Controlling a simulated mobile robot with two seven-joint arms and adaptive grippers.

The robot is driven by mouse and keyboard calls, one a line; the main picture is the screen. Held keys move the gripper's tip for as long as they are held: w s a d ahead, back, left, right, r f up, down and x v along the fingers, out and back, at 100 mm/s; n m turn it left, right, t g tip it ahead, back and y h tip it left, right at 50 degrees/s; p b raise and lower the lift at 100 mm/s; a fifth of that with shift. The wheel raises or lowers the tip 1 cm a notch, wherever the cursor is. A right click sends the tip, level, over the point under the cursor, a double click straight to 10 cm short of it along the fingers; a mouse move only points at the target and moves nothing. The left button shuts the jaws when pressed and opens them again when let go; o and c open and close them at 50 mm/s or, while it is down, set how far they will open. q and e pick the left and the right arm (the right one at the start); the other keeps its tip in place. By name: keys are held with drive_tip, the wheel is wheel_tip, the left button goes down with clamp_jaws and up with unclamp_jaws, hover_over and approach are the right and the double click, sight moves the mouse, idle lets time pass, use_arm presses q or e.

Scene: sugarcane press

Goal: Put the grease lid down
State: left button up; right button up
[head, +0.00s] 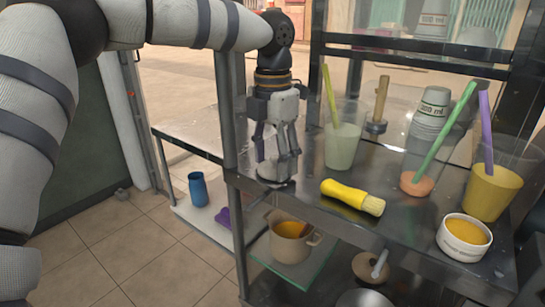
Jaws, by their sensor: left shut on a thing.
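My left gripper (277,155) points straight down over the left end of the metal counter. It is shut on a pale, round piece, which I take to be the grease lid (272,173). The fingers hide much of it. It is low, close to the counter top, but I cannot tell whether it touches. An open white tub (464,238) with orange-yellow contents stands at the counter's front right, well away from the gripper. My right gripper is not in view.
A yellow brush (352,197) lies right of the gripper. Behind it stands a cup with pale green liquid (342,146). Below are a pot (290,242) and a blue cup (198,189).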

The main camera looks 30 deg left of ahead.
sight(273, 158)
use_arm(q)
drive_tip(key=shift+f, duration=0.1)
drive_tip(key=o, duration=0.7)
drive_tip(key=shift+f, duration=0.1)
drive_tip(key=shift+o, duration=0.2)
wheel_tip(273, 158, up, 12)
drive_tip(key=shift+r+b, duration=0.2)
drive_tip(key=shift+b, duration=0.2)
